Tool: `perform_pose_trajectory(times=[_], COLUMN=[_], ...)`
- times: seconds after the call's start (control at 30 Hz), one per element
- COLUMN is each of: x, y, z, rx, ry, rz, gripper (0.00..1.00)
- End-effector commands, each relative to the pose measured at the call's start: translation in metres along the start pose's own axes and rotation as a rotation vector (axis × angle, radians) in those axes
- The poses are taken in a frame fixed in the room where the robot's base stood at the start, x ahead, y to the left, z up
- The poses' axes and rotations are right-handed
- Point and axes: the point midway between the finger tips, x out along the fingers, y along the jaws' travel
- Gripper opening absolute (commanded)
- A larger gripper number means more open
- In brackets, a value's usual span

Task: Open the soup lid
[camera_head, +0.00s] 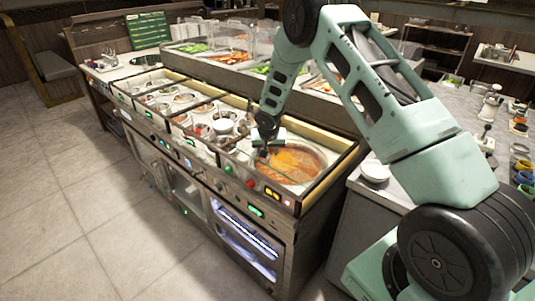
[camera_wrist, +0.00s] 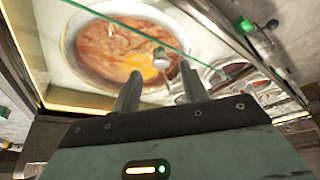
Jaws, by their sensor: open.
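The round soup well (camera_head: 292,163) with orange-red soup is at the near right end of the counter; its soup also shows in the wrist view (camera_wrist: 112,55). A clear glass lid with a green edge (camera_wrist: 130,20) crosses over the well in the wrist view. A small round metal knob (camera_wrist: 160,60) shows just beyond and between my fingertips. My gripper (camera_wrist: 158,80) is open, with its two dark fingers apart and nothing held. In the head view my gripper (camera_head: 264,150) is low over the left side of the soup well. I cannot tell whether the fingers touch the knob.
Several smaller sauce wells (camera_head: 222,122) line the counter to the left. A front panel (camera_head: 250,183) with coloured buttons and lights runs below the wells. Food trays (camera_head: 235,56) stand behind. The tiled floor at left is clear.

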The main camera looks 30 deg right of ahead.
Motion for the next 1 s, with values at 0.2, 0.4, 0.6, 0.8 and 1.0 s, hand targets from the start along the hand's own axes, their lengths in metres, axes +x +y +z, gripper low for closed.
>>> perform_pose_trajectory(times=[0.2, 0.4, 0.6, 0.8, 1.0], x=[0.027, 0.037, 0.038, 0.038, 0.038], y=[0.0, 0.0, 0.0, 0.0, 0.0], z=[0.0, 0.0, 0.0, 0.0, 0.0], rx=[0.0, 0.0, 0.0, 0.0, 0.001], ry=[-0.002, 0.0, 0.0, 0.0, 0.0], rz=[0.0, 0.0, -0.001, 0.0, 0.0], gripper=[0.44, 0.44, 0.44, 0.08, 0.0])
